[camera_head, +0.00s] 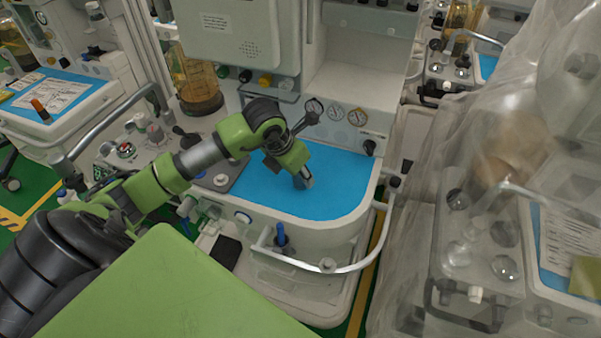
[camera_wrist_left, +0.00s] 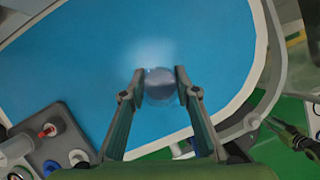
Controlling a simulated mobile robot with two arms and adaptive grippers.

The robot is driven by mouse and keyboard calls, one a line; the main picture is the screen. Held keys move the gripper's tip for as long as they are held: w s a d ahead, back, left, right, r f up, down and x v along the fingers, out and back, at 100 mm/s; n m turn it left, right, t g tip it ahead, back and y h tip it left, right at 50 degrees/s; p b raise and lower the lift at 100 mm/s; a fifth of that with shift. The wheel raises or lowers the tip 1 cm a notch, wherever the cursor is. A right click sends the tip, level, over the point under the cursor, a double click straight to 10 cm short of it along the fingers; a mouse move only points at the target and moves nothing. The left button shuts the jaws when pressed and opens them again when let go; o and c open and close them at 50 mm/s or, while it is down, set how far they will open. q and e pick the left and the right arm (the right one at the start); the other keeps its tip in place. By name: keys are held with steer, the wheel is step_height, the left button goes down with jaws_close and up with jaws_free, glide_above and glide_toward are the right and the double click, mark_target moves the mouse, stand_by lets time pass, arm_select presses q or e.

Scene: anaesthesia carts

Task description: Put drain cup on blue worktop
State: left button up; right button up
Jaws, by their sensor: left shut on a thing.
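The blue worktop (camera_head: 335,187) is on the cart in the middle of the head view. It fills much of the left wrist view (camera_wrist_left: 90,70). My left gripper (camera_head: 303,182) points down over the worktop near its front part. In the left wrist view its two fingers (camera_wrist_left: 159,84) are shut on a small round bluish see-through cup, the drain cup (camera_wrist_left: 159,88). The gripper hides most of the cup in the head view. I cannot tell whether the cup's bottom touches the worktop. My right gripper is not seen in the head view.
A metal rail (camera_head: 330,268) curves around the cart's front right corner. A grey pad with knobs (camera_head: 222,178) lies left of the worktop. A plastic-covered cart (camera_head: 450,215) stands to the right. The worktop around the cup is bare.

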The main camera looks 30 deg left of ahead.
arm_select(q)
steer(key=shift+f, duration=0.1)
steer(key=o, duration=1)
steer(key=shift+r, duration=0.2)
steer(key=shift+s+r, duration=0.1)
steer(key=shift+r, duration=0.2)
steer(key=b+v, duration=0.1)
steer(key=v, duration=1)
steer(key=shift+s+r+b, duration=0.1)
steer(key=shift+s+b, duration=0.05)
steer(key=shift+b, duration=0.15)
